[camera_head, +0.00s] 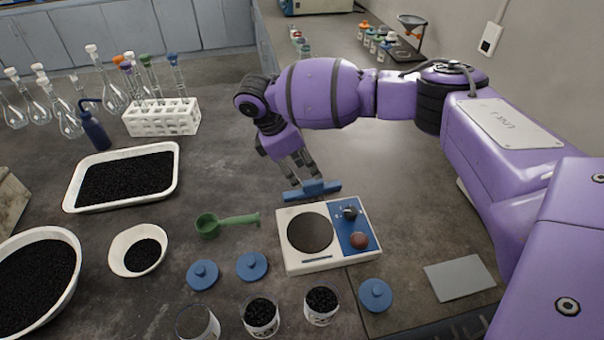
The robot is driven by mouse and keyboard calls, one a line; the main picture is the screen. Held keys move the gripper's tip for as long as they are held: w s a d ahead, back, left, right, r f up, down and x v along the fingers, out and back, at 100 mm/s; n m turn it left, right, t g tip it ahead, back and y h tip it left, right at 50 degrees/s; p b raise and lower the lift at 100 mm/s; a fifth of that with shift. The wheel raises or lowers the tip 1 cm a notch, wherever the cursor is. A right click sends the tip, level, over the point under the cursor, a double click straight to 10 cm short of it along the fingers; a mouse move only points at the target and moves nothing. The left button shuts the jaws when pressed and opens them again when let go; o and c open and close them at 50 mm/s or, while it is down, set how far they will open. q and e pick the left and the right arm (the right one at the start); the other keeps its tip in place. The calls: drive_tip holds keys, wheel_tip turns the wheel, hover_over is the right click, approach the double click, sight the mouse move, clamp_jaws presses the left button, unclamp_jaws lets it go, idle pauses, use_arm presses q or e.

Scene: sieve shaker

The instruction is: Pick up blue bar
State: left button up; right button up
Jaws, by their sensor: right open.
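The blue bar (322,189) lies crosswise just behind the sieve shaker, a white box with a dark round plate (311,232) and a blue control panel (356,240). My right gripper (303,177) comes down from behind, its fingers open and pointing down at the bar. The fingertips are at or just behind the left-middle part of the bar; I cannot tell whether they touch it. The bar hides the very ends of the fingers. My left gripper is not in view.
A green scoop (228,224), blue lids (252,265) and jars of black grains (261,313) lie left of and in front of the shaker. A white tray (66,205) and tube rack (162,131) stand left. A grey plate (459,278) lies right.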

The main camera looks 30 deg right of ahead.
sight(312, 181)
drive_tip(key=shift+s+d+f, duration=0.2)
drive_tip(key=shift+f, duration=0.1)
drive_tip(key=x, duration=0.2)
drive_tip(key=shift+s+d+f, duration=0.2)
drive_tip(key=shift+f, duration=0.15)
drive_tip(key=x, duration=0.3)
drive_tip(key=shift+w+d+f, duration=0.15)
drive_tip(key=shift+f, duration=0.3)
drive_tip(key=c, duration=1)
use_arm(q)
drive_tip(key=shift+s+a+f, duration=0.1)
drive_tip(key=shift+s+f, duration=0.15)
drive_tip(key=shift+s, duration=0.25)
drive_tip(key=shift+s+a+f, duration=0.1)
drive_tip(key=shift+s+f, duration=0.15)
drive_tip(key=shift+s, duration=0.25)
use_arm(e)
clamp_jaws()
